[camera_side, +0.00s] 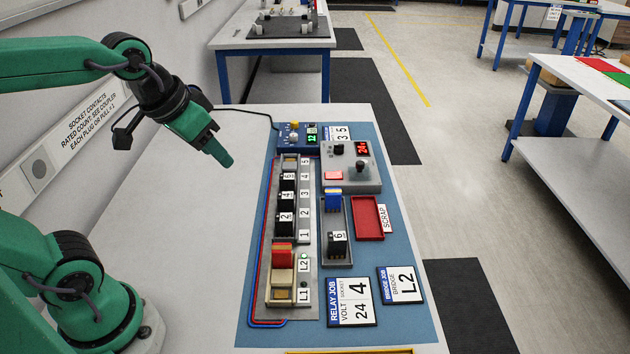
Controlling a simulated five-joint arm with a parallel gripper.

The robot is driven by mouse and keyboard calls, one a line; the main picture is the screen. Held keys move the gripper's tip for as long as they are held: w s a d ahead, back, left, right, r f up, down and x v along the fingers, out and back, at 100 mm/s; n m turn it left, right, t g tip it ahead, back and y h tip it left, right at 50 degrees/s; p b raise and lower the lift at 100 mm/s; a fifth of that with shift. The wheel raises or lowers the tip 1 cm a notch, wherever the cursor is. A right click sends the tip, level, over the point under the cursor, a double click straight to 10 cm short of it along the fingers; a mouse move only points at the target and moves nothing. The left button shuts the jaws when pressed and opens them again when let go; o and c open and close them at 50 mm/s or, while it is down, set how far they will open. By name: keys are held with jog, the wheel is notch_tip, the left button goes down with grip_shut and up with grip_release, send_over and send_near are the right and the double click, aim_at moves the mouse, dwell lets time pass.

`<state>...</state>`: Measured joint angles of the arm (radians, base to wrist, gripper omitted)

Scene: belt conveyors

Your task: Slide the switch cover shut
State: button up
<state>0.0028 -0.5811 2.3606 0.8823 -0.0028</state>
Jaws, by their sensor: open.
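My gripper (222,156) is open and empty, held in the air left of the blue mat, pointing down and right. It is apart from everything on the mat. A long grey socket rail (305,222) stands on the mat; at its near end is a cream block (280,282) with a red piece (283,254) on it, beside labels L1 and L2. A grey control box (362,187) at the right has a red display, a dark knob, a lever and a small red patch (334,176). I cannot tell which part is the switch cover, or how far it is open.
Several black numbered relays stand in the rail. A dark holder (349,256) has a blue block (333,200) and a black relay (337,243). A red scrap tray (368,220), job cards (351,302) and a blue meter (297,138) are nearby. The grey tabletop (195,230) left of the mat is clear.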

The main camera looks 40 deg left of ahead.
jog(key=w+r, duration=0.1)
jog(key=w, duration=0.9)
send_over(359, 163)
jog(key=s, duration=0.4)
notch_tip(359, 163, down, 14)
jog(key=shift+w+d+f+g, duration=0.1)
jog(key=shift+w+f+g, duration=0.15)
jog(key=shift+g, duration=0.15)
jog(key=shift+x, duration=3.85)
jog(key=shift+c, duration=0.2)
grip_shut()
